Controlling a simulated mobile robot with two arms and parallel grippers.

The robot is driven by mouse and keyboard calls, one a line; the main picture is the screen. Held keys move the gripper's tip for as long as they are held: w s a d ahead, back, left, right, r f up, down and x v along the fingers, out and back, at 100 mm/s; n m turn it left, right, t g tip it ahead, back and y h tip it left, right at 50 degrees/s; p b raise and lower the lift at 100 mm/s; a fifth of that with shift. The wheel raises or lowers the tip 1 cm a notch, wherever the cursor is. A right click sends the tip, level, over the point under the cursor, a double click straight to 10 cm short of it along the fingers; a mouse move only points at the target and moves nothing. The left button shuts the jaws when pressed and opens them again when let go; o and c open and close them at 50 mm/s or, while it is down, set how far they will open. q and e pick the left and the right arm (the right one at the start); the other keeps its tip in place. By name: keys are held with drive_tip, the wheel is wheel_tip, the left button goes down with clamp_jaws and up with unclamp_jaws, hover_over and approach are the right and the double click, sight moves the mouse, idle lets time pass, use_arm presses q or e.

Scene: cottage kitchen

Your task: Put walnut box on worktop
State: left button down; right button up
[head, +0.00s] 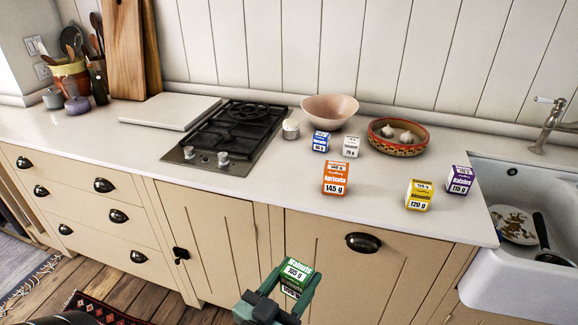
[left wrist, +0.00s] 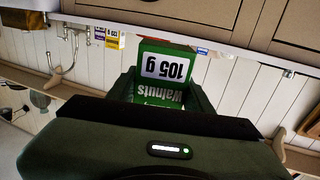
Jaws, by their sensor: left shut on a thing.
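The green walnut box (head: 297,273), labelled Walnuts 105 g, is between the fingers of my left gripper (head: 285,288). The gripper is shut on it and holds it in front of the cupboard doors, below the worktop edge in the head view. The left wrist view shows the box (left wrist: 165,68) upside down in the picture, between the green fingers. The pale worktop (head: 260,180) runs across the scene, with bare surface near its front edge. My right gripper is not in view.
On the worktop stand an orange apricot box (head: 335,178), a yellow box (head: 419,195), a purple raisins box (head: 459,180), a blue box (head: 321,142) and a white box (head: 351,146). Behind are a pink bowl (head: 330,110) and a patterned bowl (head: 398,148). A hob (head: 230,130) is left, a sink (head: 520,270) right.

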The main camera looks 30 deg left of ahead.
use_arm(q)
drive_tip(key=w+a+r, duration=0.2)
drive_tip(key=w+a, duration=0.2)
drive_tip(key=w, duration=0.5)
drive_tip(key=w+a+r, duration=0.3)
drive_tip(key=w+a, duration=0.2)
drive_tip(key=w, duration=0.5)
drive_tip(key=w+a+r+n+y, duration=0.1)
drive_tip(key=w+a+r, duration=0.4)
drive_tip(key=a+r, duration=0.2)
drive_tip(key=w+a+r+n+y, duration=0.1)
drive_tip(key=w+a+r+y, duration=0.1)
drive_tip(key=w+a+r, duration=0.2)
drive_tip(key=a+r, duration=0.3)
drive_tip(key=r, duration=0.3)
drive_tip(key=shift+w+a, duration=0.3)
drive_tip(key=shift+w, duration=0.05)
drive_tip(key=shift+r, duration=0.1)
wheel_tip(320, 180, down, 20)
drive_tip(key=shift+r+p, duration=0.15)
drive_tip(key=shift+p, duration=0.4)
drive_tip(key=c, duration=0.6)
unclamp_jaws()
